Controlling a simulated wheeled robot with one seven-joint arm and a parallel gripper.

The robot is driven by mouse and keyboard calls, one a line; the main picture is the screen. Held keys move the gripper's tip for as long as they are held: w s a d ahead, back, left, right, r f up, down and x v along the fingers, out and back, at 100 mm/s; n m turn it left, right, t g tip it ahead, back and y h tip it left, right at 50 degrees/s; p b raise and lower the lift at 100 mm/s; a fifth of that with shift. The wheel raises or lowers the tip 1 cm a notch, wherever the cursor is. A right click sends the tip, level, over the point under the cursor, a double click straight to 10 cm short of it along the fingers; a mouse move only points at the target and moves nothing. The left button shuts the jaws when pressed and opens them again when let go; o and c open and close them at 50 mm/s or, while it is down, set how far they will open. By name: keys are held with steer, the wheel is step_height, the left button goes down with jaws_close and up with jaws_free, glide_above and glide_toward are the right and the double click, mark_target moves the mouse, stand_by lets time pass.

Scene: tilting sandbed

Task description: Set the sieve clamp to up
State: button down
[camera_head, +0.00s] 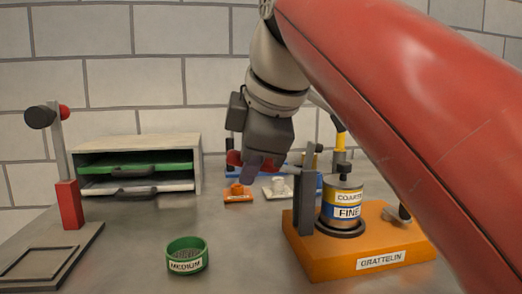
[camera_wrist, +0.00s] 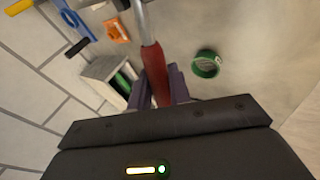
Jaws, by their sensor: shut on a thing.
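The sieve shaker is an orange base (camera_head: 330,262) labelled GRATTELIN, with a grey upright post (camera_head: 304,215) and a sieve stack (camera_head: 346,212) labelled COARSE and FINE. The clamp lever shows as a grey rod (camera_wrist: 142,20) with a red handle (camera_wrist: 155,72) in the wrist view. In the head view the red handle (camera_head: 235,158) lies left of the post, roughly level, partly hidden by my gripper (camera_head: 258,168). My gripper's purple fingers (camera_wrist: 159,92) are shut on the red handle, one on each side. A dark stem (camera_head: 343,166) stands above the stack.
A green MEDIUM sieve (camera_head: 187,255) stands on the table in front. A drawer rack (camera_head: 150,142) stands behind. A red-based stand (camera_head: 68,205) is at the left. Small orange (camera_head: 238,194) and white (camera_head: 278,187) items lie behind the shaker. The table's middle is clear.

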steer(key=shift+f, duration=0.1)
stand_by(0.3)
steer(key=c, duration=1.3)
jaws_free()
steer(key=shift+a, duration=0.1)
steer(key=shift+c, duration=0.2)
steer(key=p+v, duration=0.1)
steer(key=v, duration=0.6)
steer(key=shift+s+r, duration=0.2)
steer(key=shift+r, duration=0.15)
